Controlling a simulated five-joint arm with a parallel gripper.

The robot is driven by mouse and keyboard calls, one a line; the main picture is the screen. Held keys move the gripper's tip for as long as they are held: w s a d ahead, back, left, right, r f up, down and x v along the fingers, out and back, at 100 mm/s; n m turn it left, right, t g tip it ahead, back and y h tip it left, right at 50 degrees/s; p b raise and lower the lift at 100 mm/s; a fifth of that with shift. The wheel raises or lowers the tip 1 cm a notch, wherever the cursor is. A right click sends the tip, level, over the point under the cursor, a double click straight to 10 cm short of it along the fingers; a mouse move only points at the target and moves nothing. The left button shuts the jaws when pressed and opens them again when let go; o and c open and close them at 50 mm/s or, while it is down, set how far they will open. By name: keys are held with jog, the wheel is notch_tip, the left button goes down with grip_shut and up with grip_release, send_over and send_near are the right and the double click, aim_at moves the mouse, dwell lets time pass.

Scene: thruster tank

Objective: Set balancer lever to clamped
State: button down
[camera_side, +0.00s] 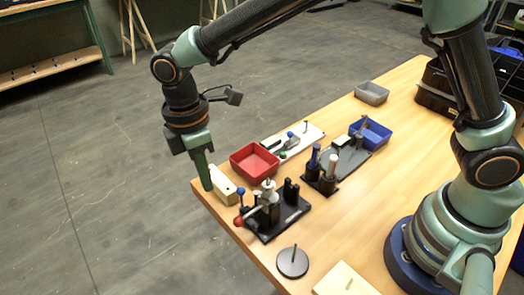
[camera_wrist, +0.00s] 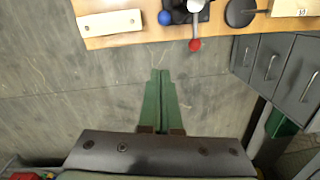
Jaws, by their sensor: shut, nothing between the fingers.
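A black-based device (camera_side: 292,213) stands near the table's front left edge. It carries a lever with a red ball knob (camera_side: 238,221) and a grey metal part. A blue ball knob (camera_side: 241,191) stands beside it. In the wrist view the red knob (camera_wrist: 195,45) sticks out past the table edge and the blue knob (camera_wrist: 165,18) is left of it. No label shows which lever is the balancer's. My gripper (camera_side: 207,187) is shut and empty, pointing down just off the table's left corner, apart from both knobs. In the wrist view its green fingertips (camera_wrist: 160,73) are over the floor.
A pale block with holes (camera_side: 224,186) lies by my gripper; a red bin (camera_side: 254,161) is behind it. A black disc with a pin (camera_side: 293,262) and a wooden board (camera_side: 343,281) lie in front. Blue (camera_side: 371,134) and grey bins (camera_side: 372,92) stand further back. Floor left of the table is clear.

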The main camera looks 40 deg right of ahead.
aim_at(242, 199)
jog(key=s+d+f, duration=0.1)
jog(key=d+f, duration=0.3)
jog(key=shift+f, duration=0.35)
